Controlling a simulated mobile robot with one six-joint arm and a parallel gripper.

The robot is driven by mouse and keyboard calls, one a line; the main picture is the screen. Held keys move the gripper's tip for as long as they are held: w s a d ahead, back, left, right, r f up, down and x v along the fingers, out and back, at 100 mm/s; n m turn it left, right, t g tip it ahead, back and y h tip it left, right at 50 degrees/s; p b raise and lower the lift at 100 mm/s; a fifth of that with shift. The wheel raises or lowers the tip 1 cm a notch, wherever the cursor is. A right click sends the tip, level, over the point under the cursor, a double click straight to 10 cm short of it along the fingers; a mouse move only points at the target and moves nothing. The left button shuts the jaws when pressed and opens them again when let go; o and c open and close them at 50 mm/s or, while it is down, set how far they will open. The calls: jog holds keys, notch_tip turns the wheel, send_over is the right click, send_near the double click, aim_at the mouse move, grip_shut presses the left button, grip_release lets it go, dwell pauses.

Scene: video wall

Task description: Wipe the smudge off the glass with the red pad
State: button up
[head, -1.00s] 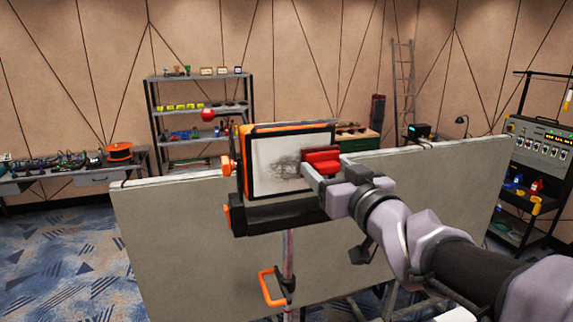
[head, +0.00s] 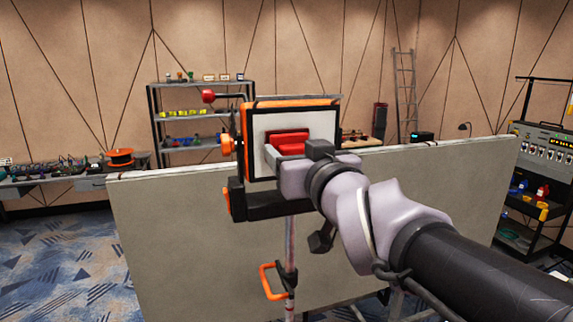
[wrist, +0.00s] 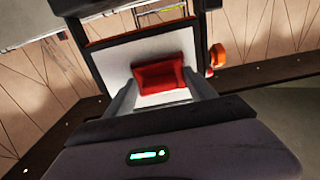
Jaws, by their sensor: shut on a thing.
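My gripper (head: 290,152) is shut on the red pad (head: 290,138) and holds it in front of the glass (head: 318,123), a pale upright panel in a black and orange frame. In the wrist view the pad (wrist: 161,76) sits between the two fingers, with the pale glass (wrist: 114,62) behind it. The pad is against or very close to the glass; I cannot tell if they touch. No dark smudge shows on the visible glass. The part behind the pad and gripper is hidden.
A wide grey panel (head: 180,225) stands upright behind the framed glass. An orange knob (head: 227,145) sticks out at the frame's left, and an orange handle (head: 271,282) hangs below. Shelves (head: 160,128) and a workbench (head: 60,184) stand farther back.

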jog(key=shift+a+f+b, duration=0.15)
jog(key=shift+a+b, duration=0.05)
jog(key=shift+b, duration=0.45)
jog(key=a+b, duration=0.1)
jog(key=b, duration=0.2)
jog(key=shift+s+a+f, duration=0.1)
jog(key=shift+s+a, duration=0.2)
jog(key=shift+a, duration=0.05)
jog(key=shift+a+b, duration=0.15)
jog(key=shift+b, duration=1.1)
jog(key=shift+a+b, duration=0.1)
jog(key=shift+b, duration=0.4)
